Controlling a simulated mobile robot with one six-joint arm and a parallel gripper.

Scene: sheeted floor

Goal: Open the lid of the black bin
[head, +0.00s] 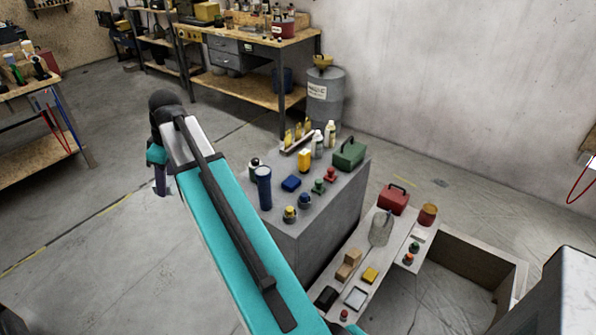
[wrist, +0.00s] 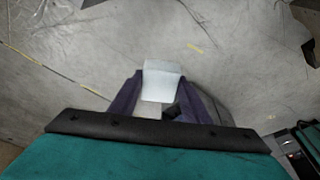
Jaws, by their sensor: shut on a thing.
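My gripper (head: 160,180) is at the left of the head view, pointing down over bare floor, with the arm hiding part of it. In the wrist view its two purple fingers (wrist: 160,95) are shut on a pale, folded or box-like thing (wrist: 160,80). A dark grey shape (wrist: 218,110) shows beyond the right finger, partly hidden; I cannot tell what it is. No black bin with a lid is clear in either view. A small black box (head: 327,297) lies on the low bench; I cannot tell whether it is the bin.
A grey cabinet (head: 310,240) bearing bottles, coloured pieces and a green toolbox (head: 349,154) stands right of my arm. The low bench (head: 385,275) beside it holds a red toolbox (head: 393,199) and small items. Workbenches stand at the back and left. Floor at left is clear.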

